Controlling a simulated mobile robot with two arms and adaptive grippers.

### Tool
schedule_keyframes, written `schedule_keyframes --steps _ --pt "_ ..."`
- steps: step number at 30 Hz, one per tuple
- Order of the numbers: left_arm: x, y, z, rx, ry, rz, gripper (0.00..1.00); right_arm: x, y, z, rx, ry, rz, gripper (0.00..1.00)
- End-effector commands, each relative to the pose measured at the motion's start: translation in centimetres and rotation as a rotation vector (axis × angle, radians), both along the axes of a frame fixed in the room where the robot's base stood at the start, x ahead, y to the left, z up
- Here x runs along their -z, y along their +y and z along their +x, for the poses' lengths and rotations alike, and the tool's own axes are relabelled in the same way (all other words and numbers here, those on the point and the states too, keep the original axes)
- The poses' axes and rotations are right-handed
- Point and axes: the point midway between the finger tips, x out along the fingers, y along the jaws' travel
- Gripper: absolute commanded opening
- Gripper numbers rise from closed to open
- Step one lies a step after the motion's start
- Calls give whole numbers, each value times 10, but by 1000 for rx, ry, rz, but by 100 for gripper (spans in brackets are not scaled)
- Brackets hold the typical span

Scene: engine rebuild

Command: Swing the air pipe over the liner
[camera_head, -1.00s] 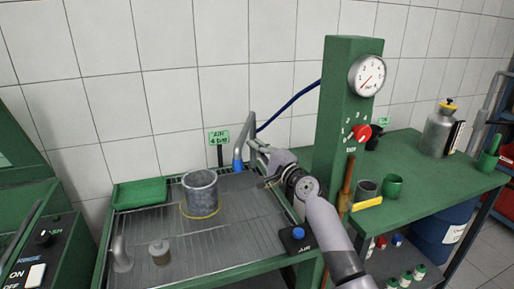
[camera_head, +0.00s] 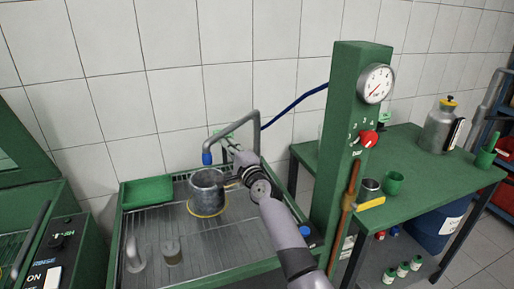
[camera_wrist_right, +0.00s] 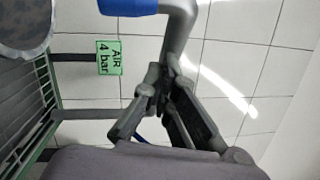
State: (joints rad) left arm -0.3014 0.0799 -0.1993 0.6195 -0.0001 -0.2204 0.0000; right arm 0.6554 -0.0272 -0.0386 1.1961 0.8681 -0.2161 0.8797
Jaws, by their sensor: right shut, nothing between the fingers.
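The air pipe (camera_head: 235,125) is a grey bent tube rising at the back of the wash tray, its arm reaching left to a blue nozzle (camera_head: 207,158). The liner (camera_head: 207,192), a grey metal cylinder, stands upright on the tray grid inside a yellow ring. In the head view the nozzle appears just above the liner's back rim; its exact depth is unclear. My right gripper (camera_head: 228,146) is shut and empty, beside the pipe's arm. In the right wrist view its fingers (camera_wrist_right: 160,88) are close to the pipe (camera_wrist_right: 179,30); contact is unclear. My left gripper is not in view.
The green post with a gauge (camera_head: 375,83) and red knob (camera_head: 368,139) stands right of the tray. A small cylinder (camera_head: 172,252) and a bent spout (camera_head: 133,255) are on the grid (camera_head: 225,245). The AIR sign (camera_wrist_right: 109,57) stands behind the gripper.

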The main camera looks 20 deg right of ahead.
Motion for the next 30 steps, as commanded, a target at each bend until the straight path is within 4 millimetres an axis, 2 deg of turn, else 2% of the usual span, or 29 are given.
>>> schedule_keyframes --steps 9,16,30 --pt "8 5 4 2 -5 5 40 0 13 13 1 0 -1 0" --pt "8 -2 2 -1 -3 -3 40 0 15 14 0 0 -1 0" --pt "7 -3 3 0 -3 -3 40 1 18 13 -2 1 0 0"
